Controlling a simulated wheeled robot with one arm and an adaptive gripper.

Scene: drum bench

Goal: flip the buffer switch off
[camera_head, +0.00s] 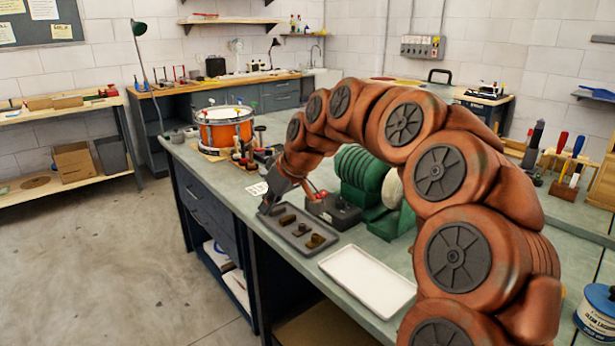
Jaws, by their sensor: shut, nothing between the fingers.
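The green buffer (358,168) stands on the bench with a pale buffing wheel (393,188) on its right side. A dark control box (335,212) sits in front of it, with small red parts on top near its left end. I cannot tell which part is the switch or how it is set. My gripper (266,209) points down at the end of my orange arm, left of the box and apart from it, over the left end of a grey tray. It is shut and holds nothing. My arm hides part of the bench behind the buffer.
The grey tray (275,229) holds a few dark brown pieces. A white tray (368,281) lies nearer on the bench. An orange drum (224,127) stands at the far left end, with small tools beside it. A blue-and-white can (597,312) is at the lower right.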

